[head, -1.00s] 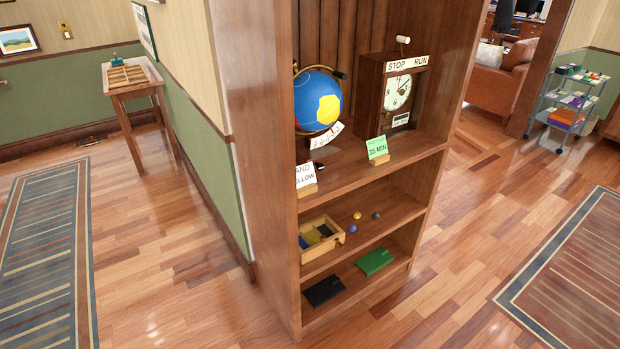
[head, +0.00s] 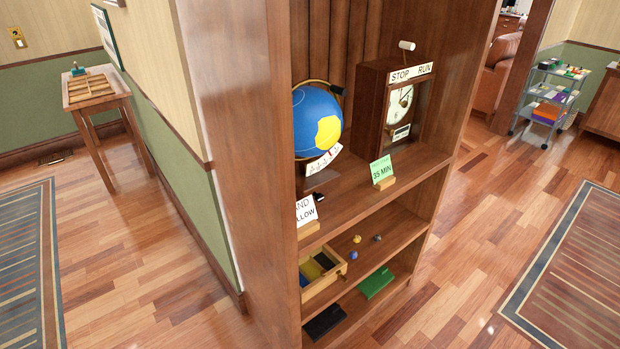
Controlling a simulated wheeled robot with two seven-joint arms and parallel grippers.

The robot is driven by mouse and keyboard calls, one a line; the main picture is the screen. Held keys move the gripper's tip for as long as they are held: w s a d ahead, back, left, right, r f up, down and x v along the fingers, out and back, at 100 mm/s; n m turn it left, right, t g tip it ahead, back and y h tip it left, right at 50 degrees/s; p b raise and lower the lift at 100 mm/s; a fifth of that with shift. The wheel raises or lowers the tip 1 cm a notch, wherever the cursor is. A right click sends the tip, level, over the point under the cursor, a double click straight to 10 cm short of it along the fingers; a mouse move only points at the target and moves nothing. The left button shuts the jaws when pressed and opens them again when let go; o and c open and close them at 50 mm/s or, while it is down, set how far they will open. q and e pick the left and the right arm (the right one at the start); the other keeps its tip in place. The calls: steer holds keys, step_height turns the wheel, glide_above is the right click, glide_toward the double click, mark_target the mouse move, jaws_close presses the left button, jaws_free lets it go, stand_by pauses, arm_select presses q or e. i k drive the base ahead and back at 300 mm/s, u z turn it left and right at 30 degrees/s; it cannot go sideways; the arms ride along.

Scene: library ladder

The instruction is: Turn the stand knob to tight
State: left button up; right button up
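A blue globe (head: 317,122) with a yellow patch stands on the bookcase's upper shelf, held in a brass-coloured arc. A black knob-like piece (head: 338,88) sits at the arc's upper right. A white marked scale plate (head: 323,161) is below the globe. A small black piece (head: 319,197) shows low by the globe's base, partly behind a white card (head: 307,212); I cannot tell which black piece is the stand knob or how it is set. Neither of my grippers is in view.
The bookcase (head: 245,150) has a tall side panel facing me. A wooden clock (head: 403,108) marked STOP and RUN and a green card (head: 382,170) share the shelf. Below are a wooden box (head: 322,270) and small balls. Open floor (head: 130,250) lies left and right.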

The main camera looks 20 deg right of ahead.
mark_target(319, 196)
steer(key=i, duration=1.15)
steer(key=z, duration=0.2)
